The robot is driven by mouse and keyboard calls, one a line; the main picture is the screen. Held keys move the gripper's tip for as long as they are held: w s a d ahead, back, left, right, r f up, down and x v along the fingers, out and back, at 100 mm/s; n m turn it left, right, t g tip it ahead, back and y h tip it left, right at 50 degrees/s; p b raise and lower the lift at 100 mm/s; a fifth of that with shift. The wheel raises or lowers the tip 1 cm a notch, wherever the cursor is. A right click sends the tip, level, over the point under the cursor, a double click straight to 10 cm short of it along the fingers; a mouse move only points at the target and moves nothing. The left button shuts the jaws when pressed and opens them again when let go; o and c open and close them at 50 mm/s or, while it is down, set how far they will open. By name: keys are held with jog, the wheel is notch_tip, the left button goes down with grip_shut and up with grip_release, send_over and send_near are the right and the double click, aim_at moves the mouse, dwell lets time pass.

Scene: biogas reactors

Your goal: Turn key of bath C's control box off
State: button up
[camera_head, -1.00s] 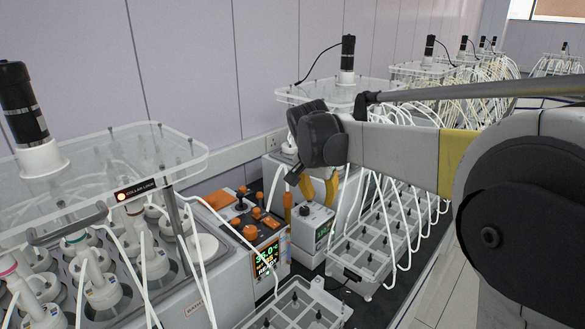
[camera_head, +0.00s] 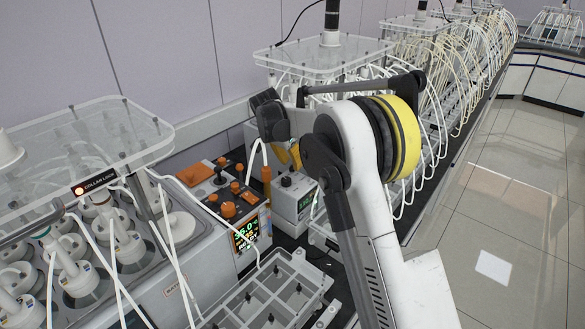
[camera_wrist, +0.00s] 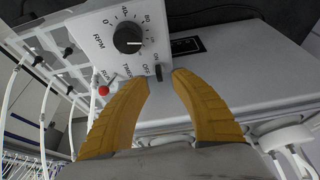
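In the wrist view a light grey control box (camera_wrist: 98,40) has a black RPM dial (camera_wrist: 127,38), OFF/ON lettering and a small dark switch or key (camera_wrist: 158,72). My gripper (camera_wrist: 160,80) is open and empty, its two orange-yellow fingers apart with the small switch near the gap between their tips. I cannot tell whether they touch it. In the head view my gripper (camera_head: 287,155) is just above a small white box (camera_head: 297,205) with a black knob and green display; this seems to be the same box. No bath C label is readable.
Left of it stands a bath with an orange-knobbed panel (camera_head: 228,192) and lit display (camera_head: 245,235). A clear-lidded rack (camera_head: 90,140) with bottles and white tubes is at far left. More tubed baths line the bench; floor (camera_head: 500,200) is clear at right.

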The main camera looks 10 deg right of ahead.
jog(key=shift+x, duration=0.95)
grip_shut()
jog(key=shift+n, duration=0.4)
jog(key=n+y, duration=0.1)
jog(key=n, duration=0.1)
jog(key=n+t, duration=0.1)
jog(key=n, duration=0.1)
jog(key=shift+n+y, duration=0.4)
jog(key=n+y, duration=0.1)
jog(key=n, duration=0.2)
jog(key=n+y, duration=0.1)
jog(key=n, duration=0.2)
jog(key=shift+a+t, duration=0.1)
jog(key=shift+t, duration=0.2)
jog(key=shift+n+y, duration=0.3)
